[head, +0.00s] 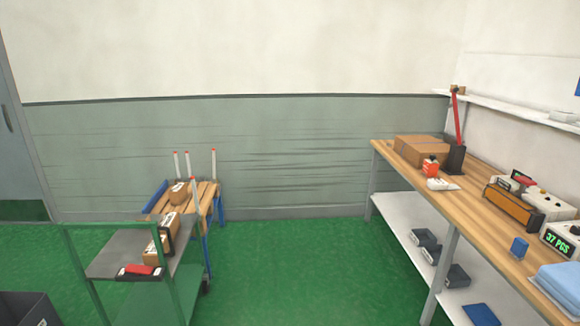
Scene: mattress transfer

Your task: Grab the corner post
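Several slim white corner posts with red tips stand upright around a low wooden-slat table (207,195) left of centre. One post (213,164) is at the far right, two are at the back left, a post (176,165) and a post (187,164), and a nearer post (195,200) stands at the front. The low table has blue legs and a cardboard box (179,193) on top. My gripper is not in view, so its state and its place relative to the posts do not show.
A green-framed cart (110,262) with boxes stands in front of the low table and partly hides it. A long workbench (430,190) with a carton, devices and a lower shelf runs along the right. Green floor (300,270) between them is clear. A dark bin (28,308) is at lower left.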

